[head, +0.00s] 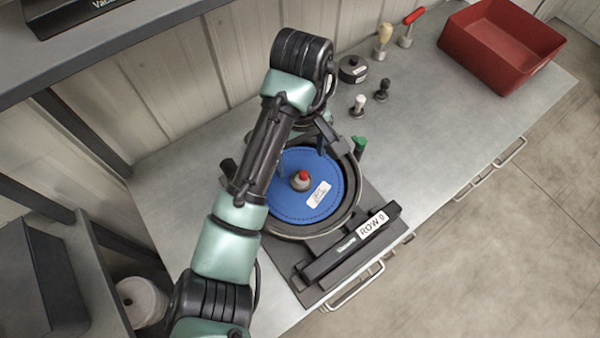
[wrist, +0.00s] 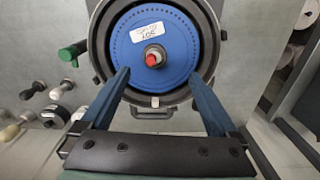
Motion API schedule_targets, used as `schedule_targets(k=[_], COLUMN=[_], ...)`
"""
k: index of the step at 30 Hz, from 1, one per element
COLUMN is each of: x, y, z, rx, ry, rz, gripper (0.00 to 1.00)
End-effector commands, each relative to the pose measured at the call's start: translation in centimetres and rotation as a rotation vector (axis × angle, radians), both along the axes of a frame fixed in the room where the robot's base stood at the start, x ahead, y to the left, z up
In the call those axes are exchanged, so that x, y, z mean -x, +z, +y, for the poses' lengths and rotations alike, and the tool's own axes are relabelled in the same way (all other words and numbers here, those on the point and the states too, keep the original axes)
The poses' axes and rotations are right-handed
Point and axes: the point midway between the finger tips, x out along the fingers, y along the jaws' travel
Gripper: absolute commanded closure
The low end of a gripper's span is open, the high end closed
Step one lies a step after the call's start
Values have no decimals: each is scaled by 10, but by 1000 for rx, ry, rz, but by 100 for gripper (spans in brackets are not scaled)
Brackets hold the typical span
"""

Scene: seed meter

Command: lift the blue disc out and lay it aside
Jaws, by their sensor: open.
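The blue disc (head: 319,197) lies flat inside the round dark housing (head: 352,214) of the seed meter, with a white handwritten label on it. At its centre is a metal hub with a red tip (head: 302,175). The disc (wrist: 176,65) also shows in the wrist view, its rim holes visible. My gripper (wrist: 159,74) is open and empty, its two fingers pointing over the near part of the disc and housing. Whether the fingers touch the disc I cannot tell. In the head view my arm covers the left part of the disc and housing.
A red bin (head: 487,52) stands at the back right. Several small handled tools and a black round canister (head: 353,69) stand along the back. The bench right of the meter is clear.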

Motion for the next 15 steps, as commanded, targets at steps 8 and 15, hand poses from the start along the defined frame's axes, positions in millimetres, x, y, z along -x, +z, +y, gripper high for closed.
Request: schedule_targets(k=[8, 15], x=[-1, -2], y=[-53, -68], z=[-2, -2], rx=[3, 2], ry=[-3, -3], rz=[-2, -5], gripper=[5, 5])
